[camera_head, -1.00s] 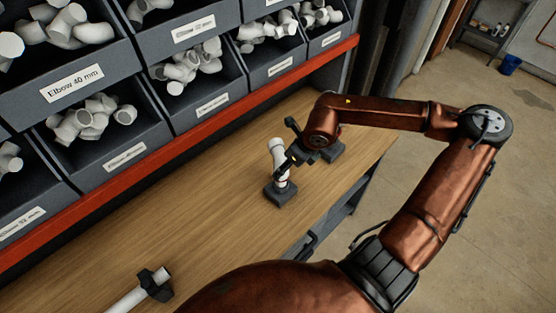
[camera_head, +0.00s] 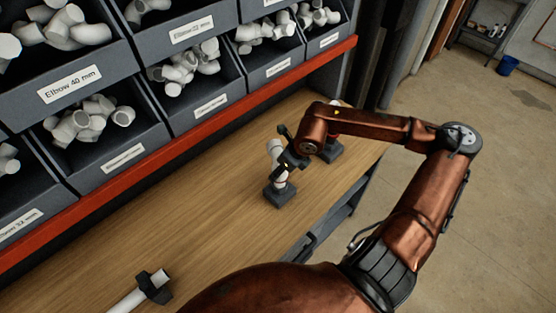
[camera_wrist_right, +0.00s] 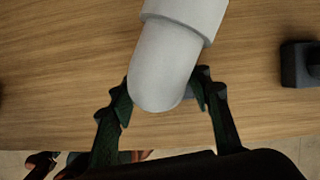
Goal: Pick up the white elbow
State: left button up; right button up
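The white elbow (camera_head: 274,152) stands upright on a small dark block (camera_head: 280,196) on the wooden bench. My right gripper (camera_head: 285,148) is beside its upper part, on the right, and partly covers it. In the right wrist view the elbow (camera_wrist_right: 168,62) reaches down from the top, its rounded end between the fingers of my right gripper (camera_wrist_right: 165,92). The fingers are spread; the left one looks very close to the elbow, and I cannot tell if it touches. My left gripper is out of view.
A second dark block (camera_head: 329,153) stands behind my right wrist, and the thing on it is mostly hidden. A white pipe (camera_head: 126,301) lies in a dark holder (camera_head: 155,287) at the front left. Bins of white fittings line the back above a red rail (camera_head: 150,163). The middle bench is clear.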

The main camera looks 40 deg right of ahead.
jog(key=c, duration=0.9)
